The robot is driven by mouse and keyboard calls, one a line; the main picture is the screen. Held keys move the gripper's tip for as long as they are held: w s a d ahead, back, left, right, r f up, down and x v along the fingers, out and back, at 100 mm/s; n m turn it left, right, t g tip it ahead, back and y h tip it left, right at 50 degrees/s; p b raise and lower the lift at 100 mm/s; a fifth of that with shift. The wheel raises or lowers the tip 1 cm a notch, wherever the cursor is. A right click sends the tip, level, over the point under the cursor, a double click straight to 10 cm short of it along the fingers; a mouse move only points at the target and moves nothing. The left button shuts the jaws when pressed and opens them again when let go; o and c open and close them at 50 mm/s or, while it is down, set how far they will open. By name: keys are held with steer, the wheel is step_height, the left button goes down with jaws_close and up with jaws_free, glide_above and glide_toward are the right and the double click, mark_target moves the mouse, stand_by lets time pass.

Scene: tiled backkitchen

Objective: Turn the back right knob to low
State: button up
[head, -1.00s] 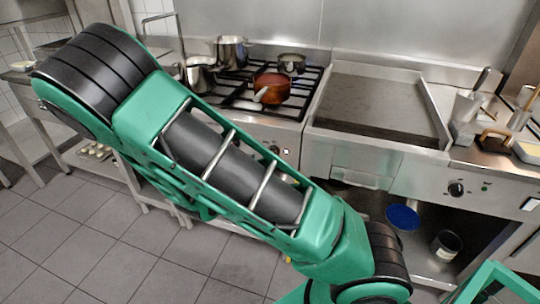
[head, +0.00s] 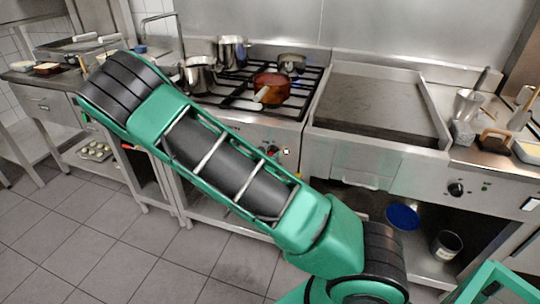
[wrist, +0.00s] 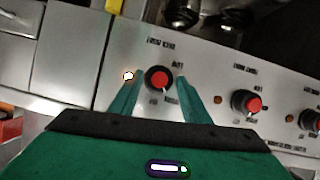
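A round knob with a red face and black rim (wrist: 158,79) sits on the steel front panel of the stove. In the wrist view my gripper (wrist: 156,82) is open, with one green finger on each side of this knob; contact cannot be told. A small lamp (wrist: 128,75) beside the knob glows. Two more red-faced knobs (wrist: 245,103) (wrist: 310,120) stand to the right in the wrist view. The panel lettering is too blurred to read. In the head view the stove (head: 246,127) is partly behind my green arm, which hides my gripper and most knobs.
A copper pan (head: 271,88) and several steel pots (head: 232,52) stand on the burners. A flat griddle (head: 378,105) adjoins the stove on the right. A counter with utensils (head: 466,108) is farther right. The tiled floor at front left is clear.

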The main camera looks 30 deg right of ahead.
steer(key=c, duration=0.7)
steer(key=shift+d, duration=0.2)
steer(key=shift+w+a, duration=0.1)
steer(key=shift+a, duration=0.05)
steer(key=shift+a+n, duration=0.1)
steer(key=shift+n, duration=0.2)
steer(key=n+h, duration=0.2)
steer(key=n, duration=0.3)
steer(key=f+n+g+h, duration=0.1)
steer(key=n+h, duration=0.2)
steer(key=n, duration=0.3)
steer(key=f+n+h, duration=0.1)
steer(key=n+h, duration=0.1)
steer(key=n, duration=0.4)
steer(key=shift+w+a+g+h, duration=0.3)
steer(key=shift+w+a, duration=0.05)
steer(key=shift+a, duration=0.05)
steer(key=shift+n, duration=0.3)
